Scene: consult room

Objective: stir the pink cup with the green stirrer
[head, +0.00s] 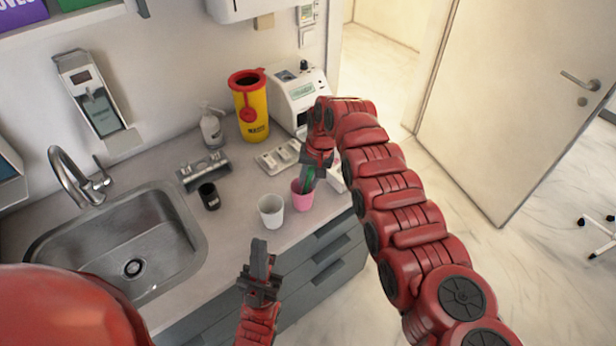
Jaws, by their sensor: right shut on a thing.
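The pink cup (301,200) stands upright on the counter near its front edge. The green stirrer (309,176) is in my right gripper (313,164), which is shut on it above the cup. The stirrer's lower end reaches into the cup's mouth, and its tip is hidden there. My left gripper (259,258) is in front of the counter's edge, below the cups in the picture. Its fingers point up and overlap in this view, so I cannot tell whether it is open or shut. I see nothing held in it.
A white cup (271,211) stands just left of the pink cup. A black cup (209,196) and a grey holder (204,170) are further left, beside the sink (120,250). A yellow bin (252,113), a pump bottle (211,130) and a white device (299,98) stand behind.

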